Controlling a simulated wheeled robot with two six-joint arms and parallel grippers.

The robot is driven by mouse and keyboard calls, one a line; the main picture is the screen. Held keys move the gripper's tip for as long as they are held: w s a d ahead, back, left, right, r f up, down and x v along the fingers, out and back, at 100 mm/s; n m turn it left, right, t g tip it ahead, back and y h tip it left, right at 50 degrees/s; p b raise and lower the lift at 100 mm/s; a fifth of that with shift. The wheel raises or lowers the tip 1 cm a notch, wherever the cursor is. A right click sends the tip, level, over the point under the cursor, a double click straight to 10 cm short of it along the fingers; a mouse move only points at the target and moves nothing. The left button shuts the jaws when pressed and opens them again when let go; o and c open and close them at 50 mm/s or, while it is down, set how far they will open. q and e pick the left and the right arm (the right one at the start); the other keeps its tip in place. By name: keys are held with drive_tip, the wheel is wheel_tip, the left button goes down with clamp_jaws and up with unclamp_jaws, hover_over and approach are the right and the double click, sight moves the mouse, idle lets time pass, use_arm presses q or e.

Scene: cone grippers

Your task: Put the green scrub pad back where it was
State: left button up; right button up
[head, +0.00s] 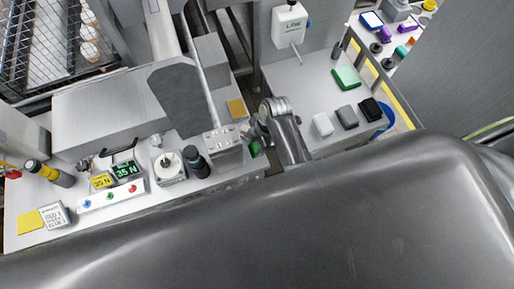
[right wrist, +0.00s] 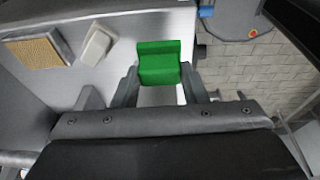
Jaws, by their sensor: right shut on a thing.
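My right gripper (right wrist: 160,88) is shut on a green scrub pad (right wrist: 160,62), which sits between its two grey fingers in the right wrist view. In the head view the right gripper (head: 259,136) is by the right front part of the left counter, and only a small bit of the green pad (head: 255,149) shows under it. I cannot tell whether the pad touches the counter. Another flat green piece (head: 346,78) lies on the right-hand table. My left gripper is not in view.
A white (head: 323,124), a grey (head: 347,117) and a black block (head: 370,109) lie in a row on the right table. A tan sponge (head: 237,108) lies on the left counter near my gripper. A soap dispenser (head: 289,24) hangs behind.

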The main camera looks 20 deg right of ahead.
drive_tip(key=shift+f+p, duration=0.35)
drive_tip(key=shift+f, duration=2)
drive_tip(key=shift+f, duration=0.15)
drive_tip(key=o, duration=0.9)
drive_tip(key=shift+o, duration=0.2)
